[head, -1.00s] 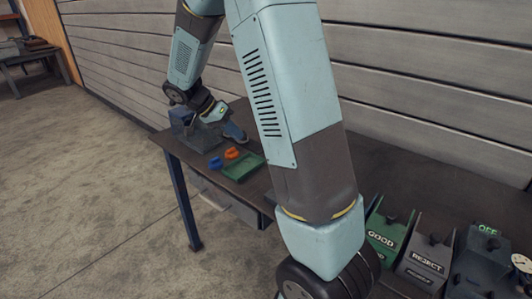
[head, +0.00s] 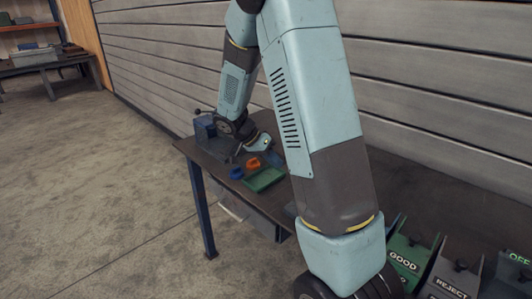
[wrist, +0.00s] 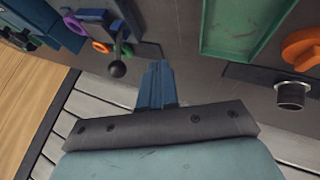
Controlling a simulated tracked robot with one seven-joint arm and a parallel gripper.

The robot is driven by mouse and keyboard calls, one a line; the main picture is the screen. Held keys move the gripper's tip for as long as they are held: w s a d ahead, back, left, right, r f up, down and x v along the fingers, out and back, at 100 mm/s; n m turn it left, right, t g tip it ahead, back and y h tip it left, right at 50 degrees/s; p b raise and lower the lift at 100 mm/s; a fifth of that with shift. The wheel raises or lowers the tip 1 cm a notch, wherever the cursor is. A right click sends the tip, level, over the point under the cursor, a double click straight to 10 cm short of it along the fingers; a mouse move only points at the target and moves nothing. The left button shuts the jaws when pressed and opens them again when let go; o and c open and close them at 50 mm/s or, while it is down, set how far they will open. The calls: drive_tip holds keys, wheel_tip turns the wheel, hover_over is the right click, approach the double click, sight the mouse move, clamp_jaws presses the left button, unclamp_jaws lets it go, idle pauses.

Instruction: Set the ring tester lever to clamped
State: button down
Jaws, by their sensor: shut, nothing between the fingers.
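The ring tester appears to be the blue-grey block (head: 206,127) at the far left end of the table in the head view, with a dark ball-ended lever sticking out to its left. In the wrist view a dark ball knob (wrist: 117,68) on a short lever stands by a blue upright part (wrist: 118,15). My gripper (wrist: 158,68) is shut and empty, with its fingertips just right of the knob and apart from it in the picture. The lever's exact setting cannot be told.
Purple, orange and green rings (wrist: 73,24) lie near the lever. A green tray (head: 264,179) and an orange part (head: 253,163) are close to my gripper, with a blue part (head: 237,173) beside them. GOOD and REJECT bins (head: 403,262) stand at right. A slatted wall backs the table.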

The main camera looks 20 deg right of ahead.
drive_tip(key=s+d, duration=0.3)
drive_tip(key=shift+s+f, duration=0.15)
drive_tip(key=shift+s, duration=0.1)
drive_tip(key=shift+a, duration=0.1)
idle(0.4)
